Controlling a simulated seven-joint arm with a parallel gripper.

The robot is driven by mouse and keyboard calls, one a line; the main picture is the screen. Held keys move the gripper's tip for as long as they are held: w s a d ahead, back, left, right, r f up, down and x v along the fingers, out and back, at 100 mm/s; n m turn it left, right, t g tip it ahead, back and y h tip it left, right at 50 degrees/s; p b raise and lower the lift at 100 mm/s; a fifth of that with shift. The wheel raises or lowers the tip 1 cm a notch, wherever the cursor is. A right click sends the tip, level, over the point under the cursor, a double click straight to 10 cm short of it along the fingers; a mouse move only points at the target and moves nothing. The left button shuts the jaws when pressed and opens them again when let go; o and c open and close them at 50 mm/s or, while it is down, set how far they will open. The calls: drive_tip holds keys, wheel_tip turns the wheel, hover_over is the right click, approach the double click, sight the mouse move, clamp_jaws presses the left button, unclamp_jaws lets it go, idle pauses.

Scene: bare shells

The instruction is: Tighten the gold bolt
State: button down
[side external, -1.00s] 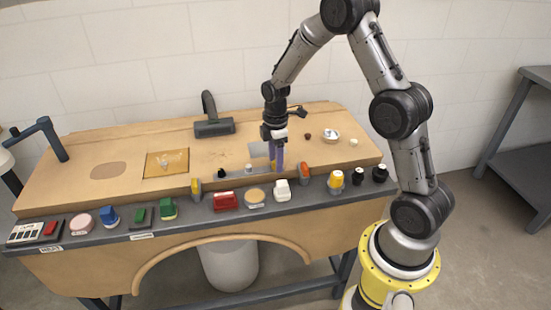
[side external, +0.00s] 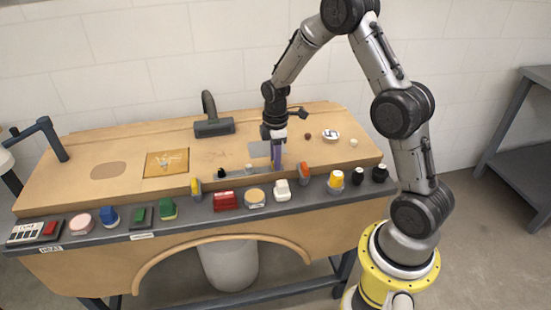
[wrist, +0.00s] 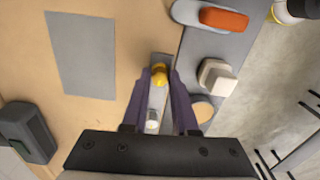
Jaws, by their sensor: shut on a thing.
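The gold bolt (wrist: 158,76) is between the tips of my gripper (wrist: 160,72) in the wrist view. My gripper has two purple fingers, shut on the bolt's head. The bolt stands at one end of a narrow grey strip (wrist: 157,103), with a silver bolt (wrist: 152,122) further along it. In the side view my gripper (side external: 277,165) points straight down at the right end of the strip, and its fingers hide the gold bolt. How far the bolt is seated cannot be seen.
A grey ledge with controls runs along the bench front, including a white block (side external: 282,190) and an orange switch (side external: 304,173) close to my gripper. A flat grey plate (wrist: 82,55) lies beside the strip. A dark grey tap (side external: 213,125) stands behind.

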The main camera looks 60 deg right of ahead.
drive_tip(key=m, duration=1.7)
drive_tip(key=shift+w+r+m, duration=0.1)
drive_tip(key=shift+m, duration=0.2)
drive_tip(key=m, duration=0.5)
drive_tip(key=shift+m, duration=0.3)
drive_tip(key=c, duration=0.7)
unclamp_jaws()
wheel_tip(320, 180, up, 14)
drive_tip(key=shift+f, duration=0.15)
